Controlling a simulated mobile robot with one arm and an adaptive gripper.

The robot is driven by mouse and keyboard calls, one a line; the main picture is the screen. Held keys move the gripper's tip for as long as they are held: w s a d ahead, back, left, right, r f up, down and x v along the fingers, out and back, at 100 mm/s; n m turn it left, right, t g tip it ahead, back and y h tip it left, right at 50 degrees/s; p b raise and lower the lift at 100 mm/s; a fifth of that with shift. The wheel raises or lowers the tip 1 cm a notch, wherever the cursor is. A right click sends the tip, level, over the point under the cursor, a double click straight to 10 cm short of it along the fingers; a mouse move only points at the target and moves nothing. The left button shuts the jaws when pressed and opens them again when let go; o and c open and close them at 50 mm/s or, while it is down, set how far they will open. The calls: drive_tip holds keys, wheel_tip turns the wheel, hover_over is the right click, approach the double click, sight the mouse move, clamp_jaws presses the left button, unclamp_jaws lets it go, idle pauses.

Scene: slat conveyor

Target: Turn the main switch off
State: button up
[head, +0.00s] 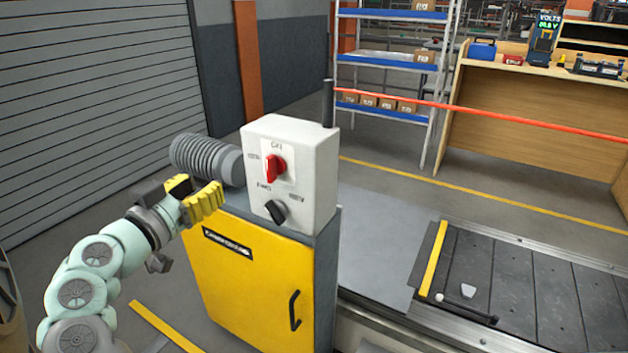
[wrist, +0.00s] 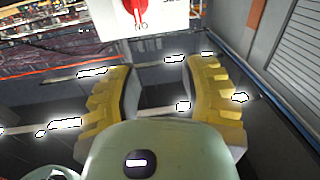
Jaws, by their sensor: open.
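The main switch is a red rotary knob (head: 275,168) on the front of a white control box (head: 318,185). In the head view its handle stands about upright, below a label that seems to read ON. The red knob also shows at the top edge of the wrist view (wrist: 134,12), partly cut off. A black selector knob (head: 277,211) sits below it on the same box. My gripper (head: 208,200), with yellow ridged fingers, is left of the box and apart from the knob. In the wrist view the fingers (wrist: 157,85) are spread with nothing between them.
The box stands on a yellow cabinet (head: 238,285) with a black handle. A grey ribbed cylinder (head: 205,160) is behind my gripper, beside the box. The slat conveyor (head: 540,290) runs to the right. A shelf rack (head: 395,65) and wooden bench (head: 530,120) stand farther back.

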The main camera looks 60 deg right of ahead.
sight(266, 160)
drive_tip(key=d+p, duration=0.1)
drive_tip(key=d, duration=0.4)
drive_tip(key=d+m+g+p, duration=0.1)
drive_tip(key=d, duration=0.5)
drive_tip(key=s+d+f+g+p, duration=0.1)
drive_tip(key=d, duration=0.4)
drive_tip(key=shift+d+m, duration=0.25)
drive_tip(key=shift+m, duration=0.05)
clamp_jaws()
drive_tip(key=shift+a, duration=0.1)
